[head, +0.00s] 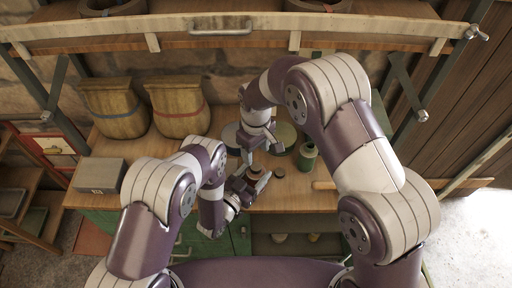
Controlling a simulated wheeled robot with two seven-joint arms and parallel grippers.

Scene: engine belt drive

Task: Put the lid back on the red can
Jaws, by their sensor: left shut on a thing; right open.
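My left gripper (254,182) is low over the bench, shut around a small dark round thing (253,172) whose sides its fingers hide. Another small dark disc (279,171) lies just to the right, apart from the fingers. I cannot tell which of these is the lid, and I make out no clearly red can. My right gripper (259,149) is open and empty, pointing down just behind the left one.
A green canister (308,155) stands to the right. Wide round tins (284,136) stand behind the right gripper. Two sacks (180,107) and a grey box (99,174) are on the left. A wooden shelf (110,38) spans above.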

